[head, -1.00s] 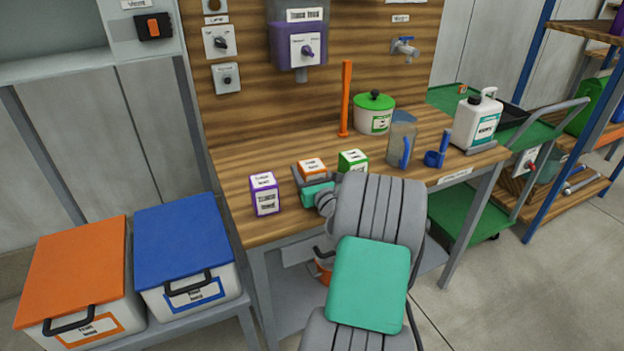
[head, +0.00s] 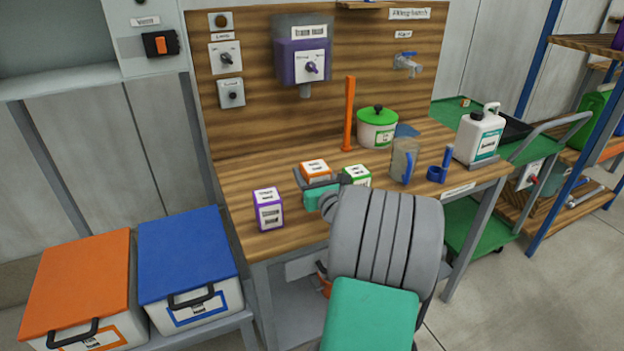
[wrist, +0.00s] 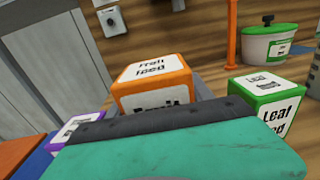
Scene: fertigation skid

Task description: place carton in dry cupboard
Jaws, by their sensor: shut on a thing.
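A white carton with orange edges, labelled "Fruit feed" (wrist: 155,72), is in my gripper (head: 322,182); it also shows in the head view (head: 315,169), just above the bench top. The grey jaws are shut on it, and my teal gripper body hides its lower part in the wrist view. A purple-edged carton (head: 268,209) stands to the left and a green-edged carton (head: 357,175) close to the right. An open grey cupboard (head: 60,45) is at the upper left, only partly in view; I cannot read a name on it.
On the wooden bench (head: 240,180) stand an orange post (head: 349,115), a green-lidded pot (head: 377,130), a jug (head: 403,160), a blue holder (head: 438,170) and a white canister (head: 479,135). Orange-lidded (head: 80,280) and blue-lidded (head: 185,250) boxes are at the lower left.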

